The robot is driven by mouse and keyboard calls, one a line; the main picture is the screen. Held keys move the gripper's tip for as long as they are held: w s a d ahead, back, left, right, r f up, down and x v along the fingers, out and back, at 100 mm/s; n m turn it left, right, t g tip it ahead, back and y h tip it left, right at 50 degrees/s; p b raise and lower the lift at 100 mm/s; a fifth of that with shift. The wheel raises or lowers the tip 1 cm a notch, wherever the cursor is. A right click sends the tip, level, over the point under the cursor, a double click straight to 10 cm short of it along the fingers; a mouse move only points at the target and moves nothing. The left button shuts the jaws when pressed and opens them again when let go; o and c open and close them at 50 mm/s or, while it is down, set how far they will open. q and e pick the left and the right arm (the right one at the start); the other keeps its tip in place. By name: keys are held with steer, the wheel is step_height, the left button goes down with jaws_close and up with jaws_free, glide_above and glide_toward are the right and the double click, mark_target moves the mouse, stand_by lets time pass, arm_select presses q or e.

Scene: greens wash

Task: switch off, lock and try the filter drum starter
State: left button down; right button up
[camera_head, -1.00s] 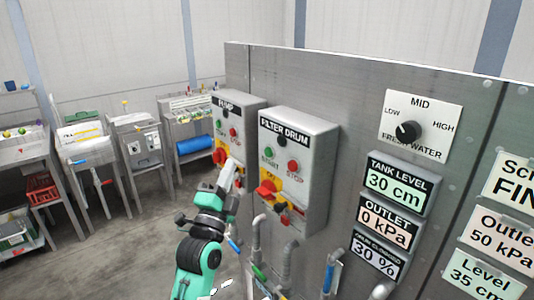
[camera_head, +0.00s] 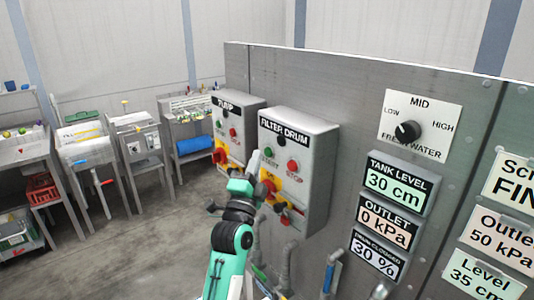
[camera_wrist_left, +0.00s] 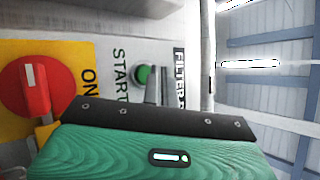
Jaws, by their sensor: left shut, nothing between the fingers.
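The filter drum starter (camera_head: 308,150) is a grey box on the steel panel, with a green START button (camera_head: 269,152) and a red STOP button (camera_head: 293,166). Its red rotary switch (camera_wrist_left: 28,88) sits on a yellow plate, with ON lettering beside it in the wrist view; I cannot tell its position for sure. A small red item (camera_head: 284,220) shows low on the box. My left gripper (camera_head: 256,160) is shut and empty, at the box's left front. In the wrist view its tips are close to the green START button (camera_wrist_left: 143,75); contact is unclear.
The pump starter (camera_head: 237,125) stands just left of the filter drum box. Pipes (camera_head: 290,262) rise below the boxes. Gauges and the fresh water knob (camera_head: 408,131) are to the right. Benches (camera_head: 140,145) stand at the back left; the floor before them is clear.

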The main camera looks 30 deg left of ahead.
stand_by(1.1)
stand_by(0.6)
arm_select(q)
steer(key=shift+w+d, duration=0.15)
steer(key=shift+w, duration=0.2)
steer(key=shift+w+d, duration=0.15)
steer(key=shift+w, duration=0.25)
stand_by(0.7)
steer(key=shift+s, duration=0.15)
steer(key=shift+s+a+p, duration=0.3)
steer(key=shift+s+p, duration=0.05)
steer(key=shift+s, duration=0.3)
